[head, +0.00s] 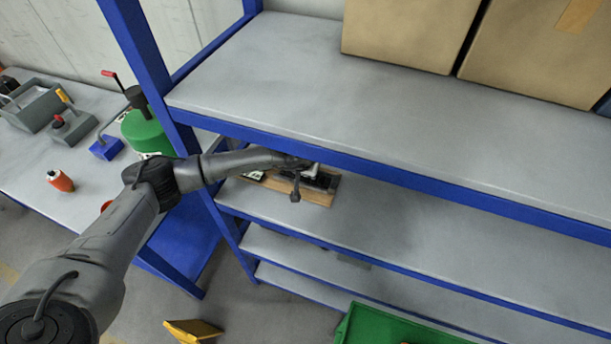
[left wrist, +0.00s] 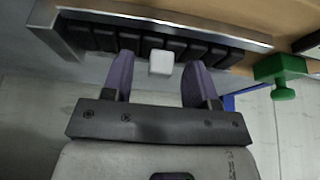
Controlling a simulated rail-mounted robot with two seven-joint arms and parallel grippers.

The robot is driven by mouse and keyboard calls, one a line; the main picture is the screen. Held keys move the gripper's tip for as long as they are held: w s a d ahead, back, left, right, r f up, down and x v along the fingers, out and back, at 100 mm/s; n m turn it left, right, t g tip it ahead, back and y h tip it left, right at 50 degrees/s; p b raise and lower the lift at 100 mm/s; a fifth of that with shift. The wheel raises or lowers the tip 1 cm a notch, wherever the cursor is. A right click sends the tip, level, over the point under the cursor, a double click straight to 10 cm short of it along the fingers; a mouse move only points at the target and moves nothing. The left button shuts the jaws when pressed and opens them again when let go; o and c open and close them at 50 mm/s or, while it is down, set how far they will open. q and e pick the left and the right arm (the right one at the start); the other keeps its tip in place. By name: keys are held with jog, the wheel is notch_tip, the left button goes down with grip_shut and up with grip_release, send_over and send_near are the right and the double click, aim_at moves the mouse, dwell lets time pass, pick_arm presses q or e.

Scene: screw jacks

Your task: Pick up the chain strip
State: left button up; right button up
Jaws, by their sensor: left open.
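The likely chain strip (left wrist: 205,50) is a row of black segments along a grey metal rail, across the top of the left wrist view. A small white block (left wrist: 161,63) stands out from its middle. My left gripper (left wrist: 158,78) is open, with its two purple fingers spread either side of the white block and their tips at the black segments. I cannot tell whether they touch. In the head view, my left arm reaches under the top shelf to dark parts (head: 322,181) on a wooden board (head: 314,196), where the gripper is mostly hidden. My right gripper is not in view.
The blue edge of the top shelf (head: 400,177) hangs just above my left arm. Cardboard boxes (head: 410,30) stand on that shelf. The middle shelf (head: 430,230) is clear to the right. A green knob-like part (left wrist: 282,72) is right of the strip. A green crate (head: 395,325) is below.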

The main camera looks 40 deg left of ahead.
pick_arm(q)
grip_shut()
dwell(0.5)
jog(key=shift+r, duration=0.1)
